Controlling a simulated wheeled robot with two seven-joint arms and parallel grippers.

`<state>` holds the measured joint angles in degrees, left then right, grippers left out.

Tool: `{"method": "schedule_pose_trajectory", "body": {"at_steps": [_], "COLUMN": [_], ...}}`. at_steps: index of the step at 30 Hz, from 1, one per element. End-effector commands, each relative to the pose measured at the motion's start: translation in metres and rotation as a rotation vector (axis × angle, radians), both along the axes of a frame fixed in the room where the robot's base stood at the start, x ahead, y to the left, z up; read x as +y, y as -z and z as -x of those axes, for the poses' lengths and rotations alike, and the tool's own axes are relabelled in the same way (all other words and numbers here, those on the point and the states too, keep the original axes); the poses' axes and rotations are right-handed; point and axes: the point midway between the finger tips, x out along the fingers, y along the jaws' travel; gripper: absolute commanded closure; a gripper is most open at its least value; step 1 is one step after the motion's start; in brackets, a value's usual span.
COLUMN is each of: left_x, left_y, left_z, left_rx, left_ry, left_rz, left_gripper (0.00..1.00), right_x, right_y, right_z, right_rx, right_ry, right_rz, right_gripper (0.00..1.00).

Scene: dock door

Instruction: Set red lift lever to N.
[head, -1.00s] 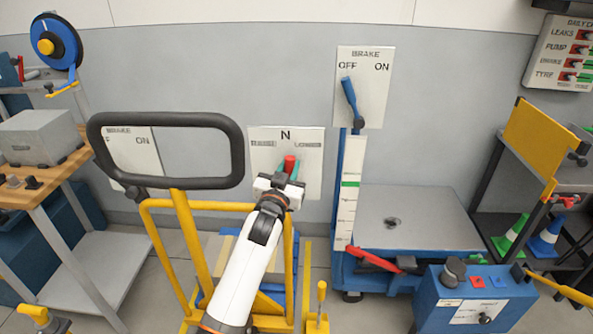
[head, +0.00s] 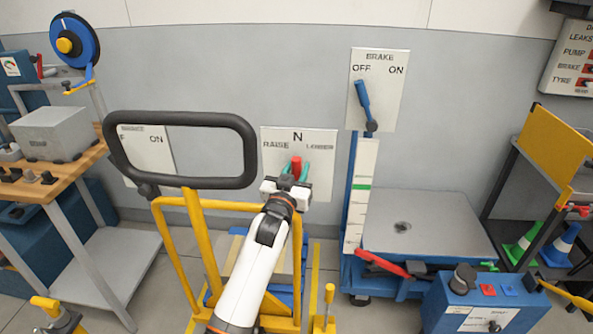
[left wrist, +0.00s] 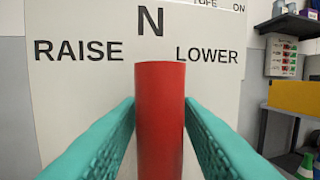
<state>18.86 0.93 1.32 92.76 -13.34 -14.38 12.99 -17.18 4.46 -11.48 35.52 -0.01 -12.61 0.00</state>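The red lift lever (head: 296,167) stands in front of a white plate (head: 325,170) marked RAISE, N and LOWER. In the left wrist view the red handle (left wrist: 160,120) is upright, just below and slightly right of the N. My left gripper (head: 294,175) is at the handle. In the left wrist view its teal fingers (left wrist: 160,112) lie along both sides of the handle and look shut on it, with no clear gap. The lever's lower end and pivot are hidden by the gripper. My right gripper is not in view.
A black loop handle (head: 180,118) on a yellow frame (head: 190,240) stands left of my left arm. A blue brake lever (head: 363,97) points to OFF. A lift platform (head: 430,225) with a red pedal-like bar (head: 383,263) and a blue control box (head: 480,305) are to the right.

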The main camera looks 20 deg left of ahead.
Motion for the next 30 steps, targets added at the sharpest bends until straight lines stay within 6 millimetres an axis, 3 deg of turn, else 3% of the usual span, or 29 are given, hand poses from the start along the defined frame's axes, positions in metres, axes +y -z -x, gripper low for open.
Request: {"method": "schedule_pose_trajectory", "body": {"at_steps": [5,8,21,30], "left_x": [0.000,-0.002,-0.009,-0.010], "left_y": [0.001,0.003,0.015,0.016], "left_z": [0.006,0.019,0.104,0.119], "left_rx": [-0.001,-0.001,0.001,0.000], "left_ry": [0.000,0.000,0.000,0.000], "left_rz": [0.000,-0.001,0.000,0.000], "left_gripper": [0.68,0.68,0.68,0.68], "right_x": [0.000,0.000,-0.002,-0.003], "right_y": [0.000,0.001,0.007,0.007], "right_z": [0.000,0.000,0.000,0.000], "right_rx": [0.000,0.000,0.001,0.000], "right_ry": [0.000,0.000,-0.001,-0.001], "right_rz": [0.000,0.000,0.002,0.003], "right_gripper": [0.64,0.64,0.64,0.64]}}
